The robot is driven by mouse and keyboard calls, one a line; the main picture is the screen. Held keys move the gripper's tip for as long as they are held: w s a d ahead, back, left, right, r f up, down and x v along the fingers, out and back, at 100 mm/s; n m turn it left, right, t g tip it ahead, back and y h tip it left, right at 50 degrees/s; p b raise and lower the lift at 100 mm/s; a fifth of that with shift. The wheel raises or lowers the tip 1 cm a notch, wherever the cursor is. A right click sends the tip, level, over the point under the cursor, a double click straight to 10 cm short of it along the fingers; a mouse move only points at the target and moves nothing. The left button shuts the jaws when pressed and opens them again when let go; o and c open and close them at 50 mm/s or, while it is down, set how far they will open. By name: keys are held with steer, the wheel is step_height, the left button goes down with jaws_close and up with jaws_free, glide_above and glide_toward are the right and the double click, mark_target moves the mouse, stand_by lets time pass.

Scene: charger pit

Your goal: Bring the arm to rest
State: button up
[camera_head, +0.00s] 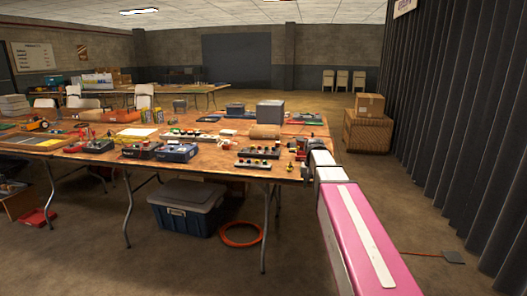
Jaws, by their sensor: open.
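My arm reaches forward from the lower right, with a pink link (362,240) bearing a white stripe and pale wrist parts (322,160) beyond it. My gripper (299,150) is a small dark shape at the arm's far end, over the right edge of the near table (225,171). It is open. I see nothing held in it. Its fingers are too small to make out clearly, and I cannot tell how high it is above the tabletop.
Control boxes with knobs (175,152), a button strip (258,164) and a grey box (270,111) stand on the table. A blue bin (187,213) and an orange cable coil (240,234) lie below. Crates (368,131) and a dark curtain (455,130) stand at right.

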steer(key=s+a+f+n, duration=0.1)
steer(key=s+f+n, duration=0.1)
steer(key=s+f, duration=1.9)
steer(key=shift+a+f+n, duration=0.2)
steer(key=shift+a+n, duration=0.1)
steer(key=shift+a, duration=0.05)
steer(key=shift+s, duration=0.1)
